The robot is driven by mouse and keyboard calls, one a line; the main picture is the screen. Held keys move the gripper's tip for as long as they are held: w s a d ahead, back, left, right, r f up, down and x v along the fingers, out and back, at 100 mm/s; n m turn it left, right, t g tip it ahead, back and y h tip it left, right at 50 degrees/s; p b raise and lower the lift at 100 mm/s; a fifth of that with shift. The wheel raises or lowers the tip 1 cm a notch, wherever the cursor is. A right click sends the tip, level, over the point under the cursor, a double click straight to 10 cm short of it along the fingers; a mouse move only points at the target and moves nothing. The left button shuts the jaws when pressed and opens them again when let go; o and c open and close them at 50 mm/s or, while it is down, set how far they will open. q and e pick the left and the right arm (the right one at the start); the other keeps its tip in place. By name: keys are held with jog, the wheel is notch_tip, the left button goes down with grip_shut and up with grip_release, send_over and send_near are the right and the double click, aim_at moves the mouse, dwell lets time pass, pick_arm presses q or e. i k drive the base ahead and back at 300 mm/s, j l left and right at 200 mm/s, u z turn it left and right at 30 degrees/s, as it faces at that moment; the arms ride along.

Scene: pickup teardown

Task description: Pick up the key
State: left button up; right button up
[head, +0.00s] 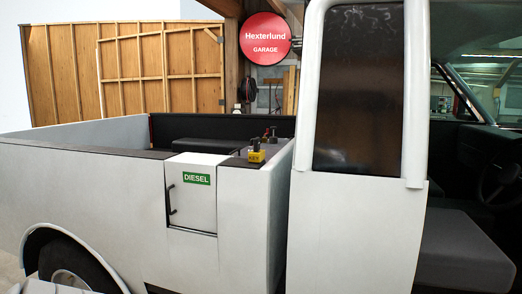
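The key (256,155) is a small yellow block with dark lettering on its front and a black top part. It sits on the dark top edge of the white pickup's side wall, right of the fuel door marked DIESEL (196,190). Neither of my grippers shows in the head view, and nothing is seen touching the key.
A tall white door (350,225) with a dark window stands right of the key, close in front. Behind the key, small dark and red items (271,134) stand on the truck's edge. The fuel door has a black handle (171,199). A wheel (72,268) is at lower left.

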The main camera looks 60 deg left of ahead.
aim_at(257, 141)
jog(key=u, duration=1.85)
